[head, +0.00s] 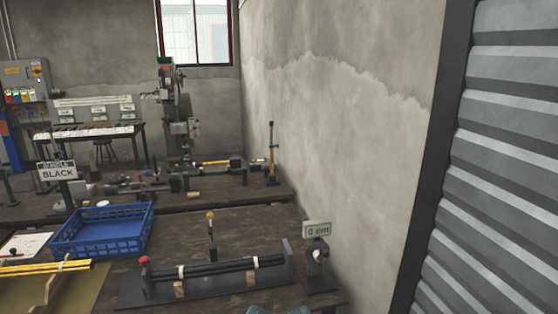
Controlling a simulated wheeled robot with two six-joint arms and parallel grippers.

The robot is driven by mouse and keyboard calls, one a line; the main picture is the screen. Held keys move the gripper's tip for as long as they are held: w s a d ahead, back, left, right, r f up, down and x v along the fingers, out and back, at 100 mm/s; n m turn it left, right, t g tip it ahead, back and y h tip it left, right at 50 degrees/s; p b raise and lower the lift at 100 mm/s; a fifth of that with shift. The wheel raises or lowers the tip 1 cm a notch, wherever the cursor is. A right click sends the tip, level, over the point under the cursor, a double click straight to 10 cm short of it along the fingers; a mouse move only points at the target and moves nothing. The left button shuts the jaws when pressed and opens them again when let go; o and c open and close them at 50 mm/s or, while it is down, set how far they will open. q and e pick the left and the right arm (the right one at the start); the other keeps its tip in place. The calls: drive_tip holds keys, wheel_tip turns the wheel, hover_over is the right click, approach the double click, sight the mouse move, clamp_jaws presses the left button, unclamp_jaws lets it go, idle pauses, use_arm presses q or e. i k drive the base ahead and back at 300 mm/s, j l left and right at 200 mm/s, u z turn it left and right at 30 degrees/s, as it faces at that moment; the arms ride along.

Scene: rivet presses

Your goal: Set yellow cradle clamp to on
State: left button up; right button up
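A dark cradle fixture (215,283) stands on the near wooden bench and holds several black rods (218,268) lying across it. A red knob (145,261) sits at the fixture's left end. No label saying on or off is readable on the lever, and its base is partly hidden by the rods. Neither of my grippers can be made out in the head view.
A blue crate (102,250) and yellow rods on a wooden rack (45,285) are at left. A yellow upright post (271,146) and a press (180,125) stand farther back.

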sight(210, 215)
drive_tip(key=i+j, duration=0.2)
drive_tip(key=j, duration=0.2)
drive_tip(key=i+j, duration=0.2)
drive_tip(key=j, duration=0.2)
drive_tip(key=i+j, duration=0.2)
drive_tip(key=j, duration=0.2)
drive_tip(key=i+j, duration=0.2)
drive_tip(key=j, duration=0.2)
